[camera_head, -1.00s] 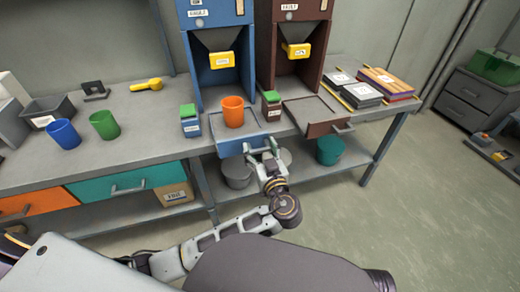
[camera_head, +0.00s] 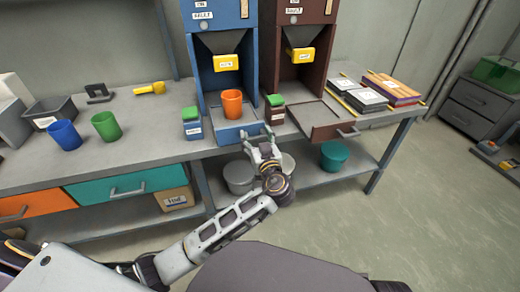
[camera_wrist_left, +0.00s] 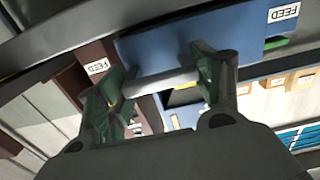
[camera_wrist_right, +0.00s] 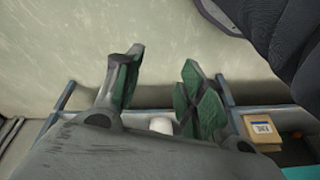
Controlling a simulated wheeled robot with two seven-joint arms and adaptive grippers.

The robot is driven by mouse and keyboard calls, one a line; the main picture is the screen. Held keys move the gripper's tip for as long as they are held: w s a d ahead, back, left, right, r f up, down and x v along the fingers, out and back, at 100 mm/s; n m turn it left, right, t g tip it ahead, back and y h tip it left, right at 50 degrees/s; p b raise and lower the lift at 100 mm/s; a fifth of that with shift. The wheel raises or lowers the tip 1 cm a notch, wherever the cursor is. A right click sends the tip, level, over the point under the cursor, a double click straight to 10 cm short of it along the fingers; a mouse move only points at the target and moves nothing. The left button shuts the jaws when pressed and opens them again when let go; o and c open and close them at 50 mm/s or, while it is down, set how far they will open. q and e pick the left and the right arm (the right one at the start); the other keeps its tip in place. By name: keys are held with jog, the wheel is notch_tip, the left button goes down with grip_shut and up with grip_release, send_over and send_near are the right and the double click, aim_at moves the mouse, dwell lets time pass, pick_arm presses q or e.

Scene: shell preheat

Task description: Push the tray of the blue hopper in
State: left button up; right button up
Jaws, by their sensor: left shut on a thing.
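The blue hopper (camera_head: 222,15) stands on the bench with its tray (camera_head: 226,136) partly pulled out at its foot. An orange cup (camera_head: 232,104) stands upright on that tray, under the yellow-labelled chute. My left gripper (camera_head: 262,142) is at the tray's front. In the left wrist view, the tray's grey handle bar (camera_wrist_left: 163,82) lies between the fingers of my left gripper (camera_wrist_left: 160,78), which are shut on it. My right gripper (camera_wrist_right: 160,78) shows only in its own wrist view, with its fingers apart and nothing between them.
A brown hopper (camera_head: 296,14) with its tray (camera_head: 325,122) out stands close to the right. Blue and green cups (camera_head: 64,134) (camera_head: 106,125) stand left. Buckets sit on the shelf below.

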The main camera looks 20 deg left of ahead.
aim_at(253, 131)
pick_arm(q)
jog(key=b+x, duration=0.1)
jog(key=x, duration=0.3)
jog(key=shift+b+x, duration=1.05)
jog(key=shift+x, duration=2.05)
pick_arm(e)
jog(key=shift+w+a+f+t+y, duration=0.25)
jog(key=shift+a+f, duration=0.2)
jog(key=shift+f, duration=0.35)
jog(key=shift+w+a+f+t+y, duration=0.2)
jog(key=shift+a+f, duration=0.25)
jog(key=shift+f, duration=0.3)
pick_arm(q)
jog(key=o, duration=1.4)
jog(key=shift+o, duration=0.2)
jog(key=shift+s, duration=0.1)
jog(key=shift+v, duration=5.95)
